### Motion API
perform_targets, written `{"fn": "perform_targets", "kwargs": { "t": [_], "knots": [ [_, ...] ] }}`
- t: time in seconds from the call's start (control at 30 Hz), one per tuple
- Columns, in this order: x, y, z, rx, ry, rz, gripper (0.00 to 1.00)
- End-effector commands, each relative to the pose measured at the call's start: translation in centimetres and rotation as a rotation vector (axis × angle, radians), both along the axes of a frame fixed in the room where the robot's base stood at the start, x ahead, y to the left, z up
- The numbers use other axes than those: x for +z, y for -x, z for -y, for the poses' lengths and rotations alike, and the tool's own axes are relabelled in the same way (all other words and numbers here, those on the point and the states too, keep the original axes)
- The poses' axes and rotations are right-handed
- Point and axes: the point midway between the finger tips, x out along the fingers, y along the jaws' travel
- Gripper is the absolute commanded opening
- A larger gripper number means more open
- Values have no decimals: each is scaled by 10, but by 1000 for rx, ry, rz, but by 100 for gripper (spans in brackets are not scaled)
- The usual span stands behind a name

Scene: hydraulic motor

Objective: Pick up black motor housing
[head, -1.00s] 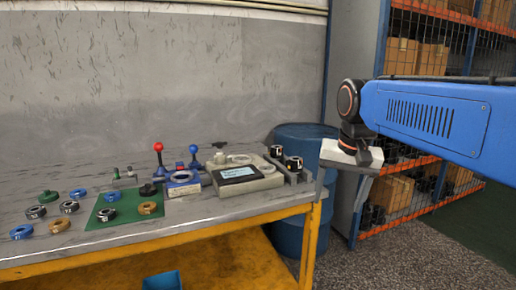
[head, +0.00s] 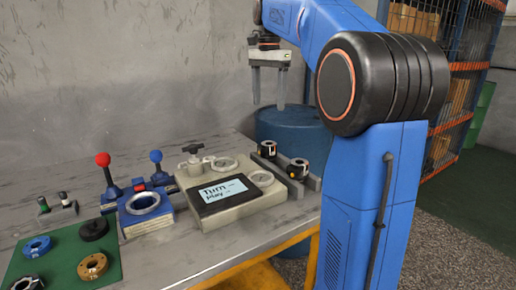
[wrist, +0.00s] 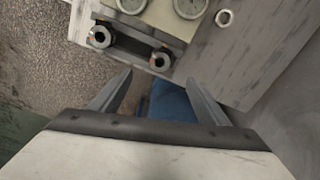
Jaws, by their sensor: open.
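Two short black cylinders with pale tops and orange marks sit in a dark grey holder at the table's right end: a rear one (head: 267,149) and a front one (head: 298,169). They also show in the wrist view, at left (wrist: 101,37) and right (wrist: 161,58). A black ring-shaped part (head: 94,229) lies on the green mat. I cannot tell which of these is the black motor housing. My gripper (head: 268,105) points down above the table's right end, fingers apart and empty. In the wrist view its fingertips (wrist: 160,77) are close to the right cylinder in the picture, not around it.
A grey console (head: 230,205) with a screen and dials stands left of the holder. A blue fixture (head: 145,214) and red and blue levers (head: 103,160) are further left. The green mat (head: 60,262) holds other rings. A blue barrel (head: 295,125) stands behind the table end.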

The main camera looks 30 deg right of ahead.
Motion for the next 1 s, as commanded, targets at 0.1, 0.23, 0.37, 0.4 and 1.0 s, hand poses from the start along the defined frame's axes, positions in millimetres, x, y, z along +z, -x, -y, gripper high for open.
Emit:
{"fn": "perform_targets", "kwargs": {
  "t": [0.1,0.23,0.37,0.4,1.0],
  "knots": [
    [-12,0,0,-2,-1,-3,69],
    [-35,0,0,-1,-1,-3,69],
    [-58,1,0,0,-1,-3,69],
    [-65,1,0,0,-1,-3,69],
    [-131,-1,2,0,0,-2,69]
  ]
}}
